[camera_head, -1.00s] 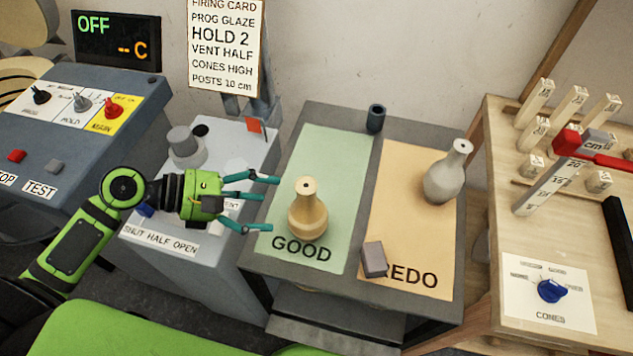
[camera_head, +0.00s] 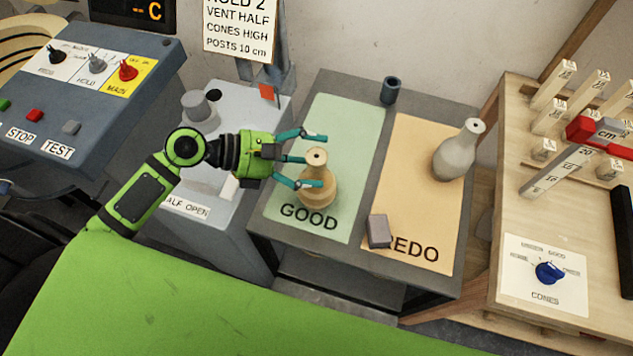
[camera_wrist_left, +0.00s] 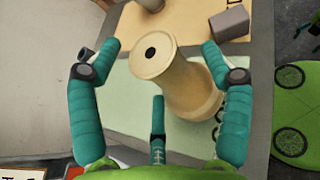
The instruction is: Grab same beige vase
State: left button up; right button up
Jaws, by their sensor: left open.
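The beige vase (camera_head: 318,183) stands upright on the green GOOD mat (camera_head: 345,140). My left gripper (camera_head: 318,160) is open, its teal fingers reaching in from the left around the vase's neck in the head view. In the left wrist view the beige vase (camera_wrist_left: 175,75) lies between the spread fingers of the left gripper (camera_wrist_left: 160,55), with its dark mouth showing. A gap shows between the vase and the left-hand finger there; I cannot tell whether any finger touches it.
A grey-white vase (camera_head: 458,150) stands on the orange REDO mat (camera_head: 405,190), with a grey block (camera_head: 378,231) at its near left corner. A dark blue cup (camera_head: 389,91) stands at the table's back. A wooden bench with posts (camera_head: 553,85) is at right.

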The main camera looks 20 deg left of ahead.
pick_arm(q)
grip_shut()
jog(key=shift+r, duration=0.15)
